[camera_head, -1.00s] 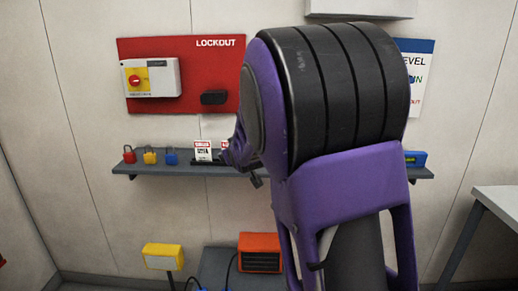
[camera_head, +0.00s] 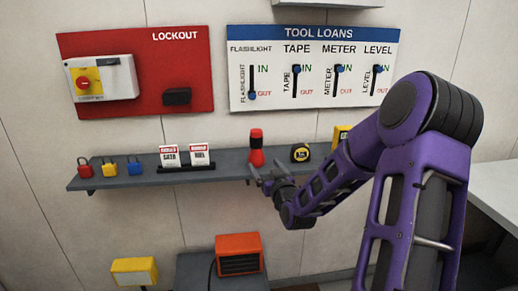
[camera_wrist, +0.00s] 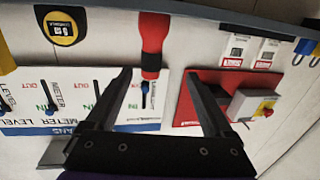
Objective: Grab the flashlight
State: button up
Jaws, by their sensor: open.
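The flashlight (camera_head: 256,157) is red with a dark middle band and stands upright on the grey wall shelf (camera_head: 222,168). In the wrist view, which is upside down, the flashlight (camera_wrist: 154,34) lines up with the gap between my fingers. My gripper (camera_head: 267,180) is open and empty, just in front of the shelf and slightly below the flashlight. In the wrist view my gripper (camera_wrist: 158,78) has its two dark fingers spread apart. No contact with the flashlight is visible.
A tape measure (camera_head: 300,152) stands right of the flashlight, and a yellow item (camera_head: 341,134) is further right. Sign cards (camera_head: 170,156) and padlocks (camera_head: 110,167) are to its left. The tool loans board (camera_head: 313,68) is above; its flashlight slider (camera_head: 252,95) is at OUT.

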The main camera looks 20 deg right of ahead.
aim_at(256, 147)
jog(key=w, duration=0.7)
jog(key=w+d+p, duration=0.1)
jog(key=w, duration=0.3)
jog(key=shift+w+r, duration=0.3)
jog(key=shift+w, duration=0.05)
jog(key=shift+w+d+f+p, duration=0.1)
jog(key=shift+w+d, duration=0.1)
jog(key=shift+w, duration=0.7)
jog(key=shift+w+d+p, duration=0.1)
jog(key=shift+w+d, duration=0.1)
jog(key=shift+w, duration=0.75)
jog(key=shift+w+d+f+p, duration=0.1)
jog(key=shift+w+d, duration=0.1)
jog(key=shift+w, duration=0.7)
jog(key=shift+r, duration=0.1)
grip_shut()
